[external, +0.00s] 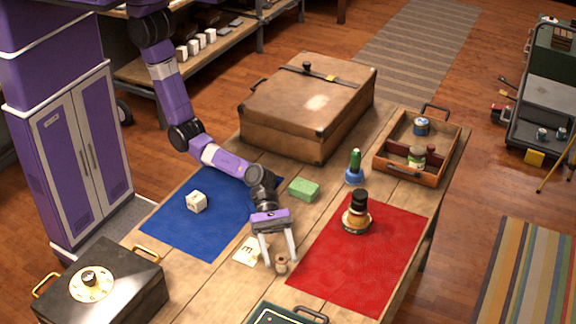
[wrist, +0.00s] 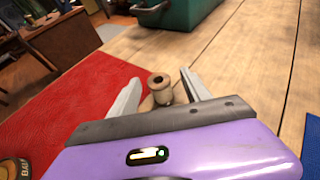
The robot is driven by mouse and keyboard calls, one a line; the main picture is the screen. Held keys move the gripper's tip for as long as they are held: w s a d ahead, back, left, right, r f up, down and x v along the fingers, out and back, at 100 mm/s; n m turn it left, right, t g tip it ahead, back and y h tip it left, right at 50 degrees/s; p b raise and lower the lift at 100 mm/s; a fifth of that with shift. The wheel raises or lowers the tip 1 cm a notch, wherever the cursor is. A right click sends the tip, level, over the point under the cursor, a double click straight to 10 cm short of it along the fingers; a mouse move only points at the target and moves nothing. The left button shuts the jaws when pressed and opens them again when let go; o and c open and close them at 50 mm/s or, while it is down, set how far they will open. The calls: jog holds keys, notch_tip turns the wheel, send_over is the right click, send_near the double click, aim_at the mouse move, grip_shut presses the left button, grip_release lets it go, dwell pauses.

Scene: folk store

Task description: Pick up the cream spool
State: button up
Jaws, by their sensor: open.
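The cream spool (external: 281,264) stands upright on the wooden table, in the strip between the blue mat and the red mat. In the wrist view the fingers of my gripper (wrist: 158,84) are spread, with visible gaps to the spool. I cannot tell how deep it sits between them.
A cream card (external: 250,251) lies just left of the spool. The red mat (external: 395,265) holds a dark-topped jar (external: 357,212). The blue mat (external: 222,232) holds a white cube (external: 197,202). A dark green case (external: 275,316) stands at the front edge; a green sponge (external: 304,189) lies behind.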

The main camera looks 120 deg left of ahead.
aim_at(280, 257)
jog(key=shift+x, duration=2)
jog(key=shift+a, duration=0.1)
grip_shut()
